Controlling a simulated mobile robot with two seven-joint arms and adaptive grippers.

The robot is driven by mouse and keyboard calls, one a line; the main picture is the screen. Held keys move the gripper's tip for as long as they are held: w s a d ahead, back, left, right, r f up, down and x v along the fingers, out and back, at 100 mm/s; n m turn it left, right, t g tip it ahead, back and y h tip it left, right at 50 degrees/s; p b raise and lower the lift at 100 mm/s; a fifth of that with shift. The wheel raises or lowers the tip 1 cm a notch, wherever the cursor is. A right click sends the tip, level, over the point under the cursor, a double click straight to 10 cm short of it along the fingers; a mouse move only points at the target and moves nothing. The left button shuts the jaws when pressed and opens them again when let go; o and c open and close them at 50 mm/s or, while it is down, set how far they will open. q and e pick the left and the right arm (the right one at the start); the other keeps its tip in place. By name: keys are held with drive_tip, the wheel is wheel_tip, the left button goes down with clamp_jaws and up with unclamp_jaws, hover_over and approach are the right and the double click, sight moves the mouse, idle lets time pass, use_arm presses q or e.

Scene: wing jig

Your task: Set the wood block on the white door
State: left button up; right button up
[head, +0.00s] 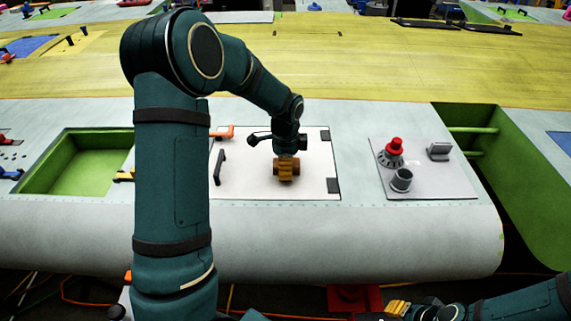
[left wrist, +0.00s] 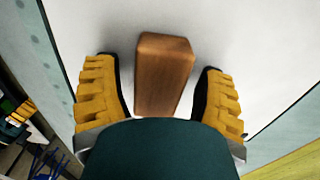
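The wood block (left wrist: 165,75) is a brown oblong block against the white door (left wrist: 225,30) in the left wrist view. The white door (head: 240,180) is a flat panel with a black handle at its left and dark hinges at its right in the head view. My left gripper (head: 286,172) is low over the middle of the door. Its yellow fingers (left wrist: 157,65) stand apart on either side of the block, with white surface showing between the block and the fingers. The gripper hides much of the block in the head view. My right gripper (head: 397,308) is at the bottom edge, its fingers partly visible.
A grey plate (head: 440,185) with a red-topped knob (head: 394,150) and grey fittings lies right of the door. A green recess (head: 85,165) opens to the left. An orange clamp (head: 222,132) sits at the door's upper left corner. The wing's rounded front edge drops off below.

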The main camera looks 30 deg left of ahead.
use_arm(q)
wheel_tip(320, 180, up, 12)
drive_tip(key=shift+r, duration=0.2)
idle(0.4)
idle(0.5)
